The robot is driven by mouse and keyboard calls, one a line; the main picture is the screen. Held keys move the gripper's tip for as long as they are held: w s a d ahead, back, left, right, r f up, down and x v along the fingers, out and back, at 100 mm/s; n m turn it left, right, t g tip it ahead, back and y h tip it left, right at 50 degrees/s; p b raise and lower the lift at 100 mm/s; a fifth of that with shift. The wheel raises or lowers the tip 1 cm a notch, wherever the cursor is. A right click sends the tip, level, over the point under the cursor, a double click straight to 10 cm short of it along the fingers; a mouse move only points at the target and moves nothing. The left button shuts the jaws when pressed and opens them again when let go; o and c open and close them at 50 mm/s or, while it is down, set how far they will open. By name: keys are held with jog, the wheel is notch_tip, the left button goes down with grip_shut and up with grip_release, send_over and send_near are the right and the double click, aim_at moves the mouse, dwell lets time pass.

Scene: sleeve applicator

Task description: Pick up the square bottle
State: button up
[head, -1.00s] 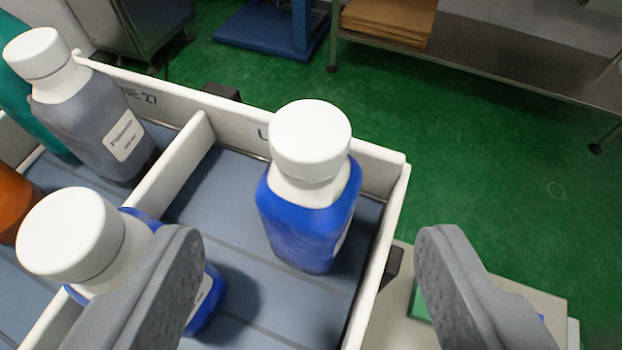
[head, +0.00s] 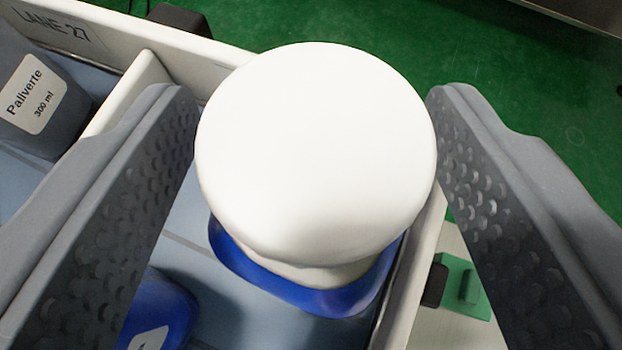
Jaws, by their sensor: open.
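A blue square bottle with a white cap (head: 315,150) stands in the far right corner of a lane of the white-walled tray. Its blue shoulder (head: 300,282) shows below the cap; the lower body is hidden under it. My gripper (head: 312,100) is open, with one dimpled grey finger on each side of the cap. The left finger is close beside the cap and the right fingertip is close to its right edge; I cannot tell whether either touches. A second blue bottle (head: 160,312) is at the lower left, partly hidden by the left finger.
A grey bottle labelled "Paliverte 300 ml" (head: 38,105) stands in the neighbouring lane, beyond a white divider (head: 128,90). The tray's right wall (head: 415,262) runs close beside the bottle. A green part (head: 460,285) lies outside that wall. Green floor lies beyond.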

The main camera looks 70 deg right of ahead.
grip_shut()
